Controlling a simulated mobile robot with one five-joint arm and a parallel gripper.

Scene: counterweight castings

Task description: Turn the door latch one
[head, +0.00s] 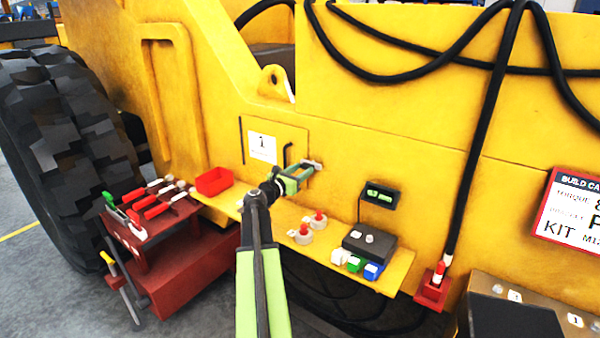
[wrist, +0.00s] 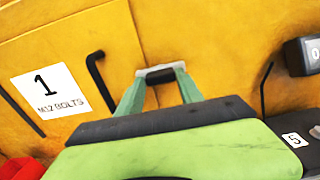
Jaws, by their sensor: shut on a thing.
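The yellow door (head: 284,138) is a flat panel in the machine's side, with a white label reading 1 (head: 262,147) and a black bar handle (head: 287,155). The label reads "1 M12 BOLTS" in the wrist view (wrist: 50,91). The door latch (wrist: 160,76) is a small dark and grey piece at the door's right edge. My gripper (head: 308,168) reaches it from the front, and its green fingers (wrist: 160,72) are shut on the latch, one on either side. The fingers partly hide the latch in the head view. The door looks flush with the panel.
Below is a yellow shelf (head: 340,262) with a red bin (head: 214,181), red-topped buttons (head: 320,220) and a dark box (head: 369,243). A red tool cart (head: 150,235) stands at left beside a big tyre (head: 60,150). Black hoses (head: 490,120) hang at right.

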